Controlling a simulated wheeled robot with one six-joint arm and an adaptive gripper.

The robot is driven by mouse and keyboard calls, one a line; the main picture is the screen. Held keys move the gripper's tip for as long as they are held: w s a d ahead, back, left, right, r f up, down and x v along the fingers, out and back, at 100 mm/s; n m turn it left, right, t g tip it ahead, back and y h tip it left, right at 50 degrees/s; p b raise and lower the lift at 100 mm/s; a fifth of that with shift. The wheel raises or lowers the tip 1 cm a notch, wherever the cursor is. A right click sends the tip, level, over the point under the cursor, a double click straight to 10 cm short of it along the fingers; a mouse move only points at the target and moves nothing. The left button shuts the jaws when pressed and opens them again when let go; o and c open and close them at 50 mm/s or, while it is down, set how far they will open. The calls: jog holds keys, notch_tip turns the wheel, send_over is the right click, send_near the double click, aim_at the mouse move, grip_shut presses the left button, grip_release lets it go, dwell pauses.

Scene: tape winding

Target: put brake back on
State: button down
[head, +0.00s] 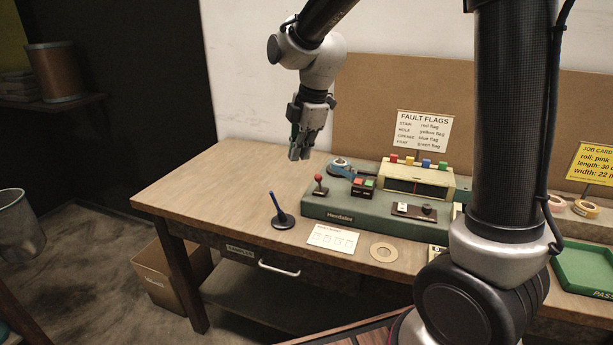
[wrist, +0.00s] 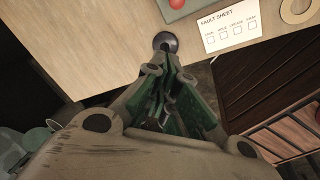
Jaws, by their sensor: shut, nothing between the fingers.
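The green tape winding machine (head: 365,214) stands on the wooden bench. A small lever with a red knob (head: 318,178) rises from a dark plate at its left end; no label tells me whether this is the brake. The red knob also shows at the top of the wrist view (wrist: 177,3). A switch plate (head: 414,211) with a dark knob is on the machine's front right. My gripper (head: 300,156) is shut and empty, pointing down above the bench, up and left of the red knob in the head view. Its fingers also show in the wrist view (wrist: 177,72).
A pen in a round black stand (head: 283,220) is left of the machine. A fault sheet (head: 333,237) and a flat ring (head: 384,252) lie in front. Coloured flags (head: 410,161) stand behind. A green tray (head: 583,268) is at right. The bench's left part is clear.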

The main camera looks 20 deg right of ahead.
aim_at(319, 183)
notch_tip(319, 183, down, 9)
jog(key=w+d, duration=0.2)
jog(key=shift+w+d, duration=0.2)
jog(key=shift+d, duration=0.05)
dwell(0.4)
jog(key=shift+r, duration=0.1)
jog(key=shift+w, duration=0.1)
jog(key=shift+w+d+r+g, duration=0.1)
jog(key=shift+d+r+g, duration=0.05)
jog(key=shift+g, duration=0.15)
